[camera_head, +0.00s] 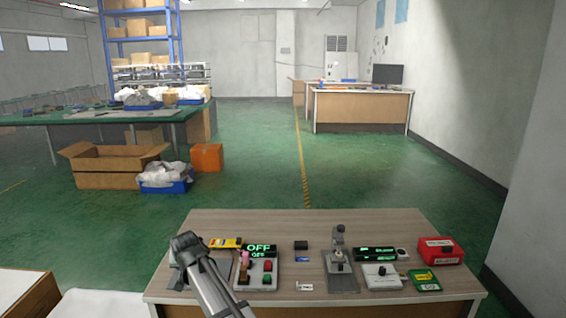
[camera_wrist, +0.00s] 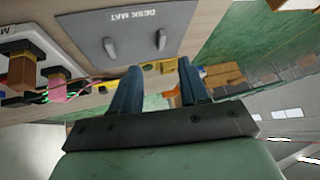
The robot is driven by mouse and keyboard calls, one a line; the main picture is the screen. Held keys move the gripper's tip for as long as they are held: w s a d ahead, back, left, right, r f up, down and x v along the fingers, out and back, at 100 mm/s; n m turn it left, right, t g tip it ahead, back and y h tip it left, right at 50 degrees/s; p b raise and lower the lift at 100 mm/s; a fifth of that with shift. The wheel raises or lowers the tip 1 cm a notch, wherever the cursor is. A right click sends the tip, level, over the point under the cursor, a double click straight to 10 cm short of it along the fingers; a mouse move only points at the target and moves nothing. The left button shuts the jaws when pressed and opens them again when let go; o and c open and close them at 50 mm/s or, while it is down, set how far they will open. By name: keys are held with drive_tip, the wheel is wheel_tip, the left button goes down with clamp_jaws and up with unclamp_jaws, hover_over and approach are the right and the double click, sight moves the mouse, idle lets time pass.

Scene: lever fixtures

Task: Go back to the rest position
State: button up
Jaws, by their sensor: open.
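My gripper (camera_wrist: 160,66) is open and empty in the wrist view, its two dark blue fingers apart. Beyond the fingers is the grey desk mat (camera_wrist: 125,28), with two small grey upright pieces on it. In the head view my arm reaches up from the bottom edge over the left part of the table (camera_head: 310,228). The fingers cannot be made out there. The mat shows partly beside the arm in the head view (camera_head: 178,277). The white switch box (camera_head: 258,284) with pink, red and green parts stands just right of my arm, under a display reading OFF (camera_head: 258,247).
A grey stand device (camera_head: 340,282), a white box with a black knob (camera_head: 382,283), a red box (camera_head: 440,257) and a green item (camera_head: 425,281) occupy the table's right side. A yellow item (camera_head: 225,243) lies behind my arm.

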drive_tip(key=s+a+f, duration=0.7)
drive_tip(key=f, duration=0.1)
drive_tip(key=s+d+f+g+h, duration=0.1)
drive_tip(key=s+d+f+g, duration=0.15)
drive_tip(key=d+f, duration=0.75)
drive_tip(key=s+d+f+g+h, duration=0.1)
drive_tip(key=s+d+f+h, duration=0.15)
drive_tip(key=d+f, duration=0.75)
drive_tip(key=s+d+f+g, duration=0.2)
drive_tip(key=s+d+f, duration=0.2)
drive_tip(key=d+f, duration=0.6)
drive_tip(key=s+d+f+m+g, duration=0.15)
drive_tip(key=s+d+f, duration=0.25)
drive_tip(key=s+d, duration=0.45)
drive_tip(key=s+d+f+g, duration=0.3)
drive_tip(key=s+d, duration=0.4)
drive_tip(key=d, duration=0.2)
drive_tip(key=s+d+f+g, duration=0.1)
drive_tip(key=s+d, duration=0.2)
drive_tip(key=s, duration=0.6)
drive_tip(key=s+d+f+g, duration=0.1)
drive_tip(key=s+d, duration=0.3)
drive_tip(key=s, duration=0.5)
drive_tip(key=shift+f+m+g, duration=0.35)
drive_tip(key=shift+m+g, duration=0.1)
drive_tip(key=shift+g, duration=0.35)
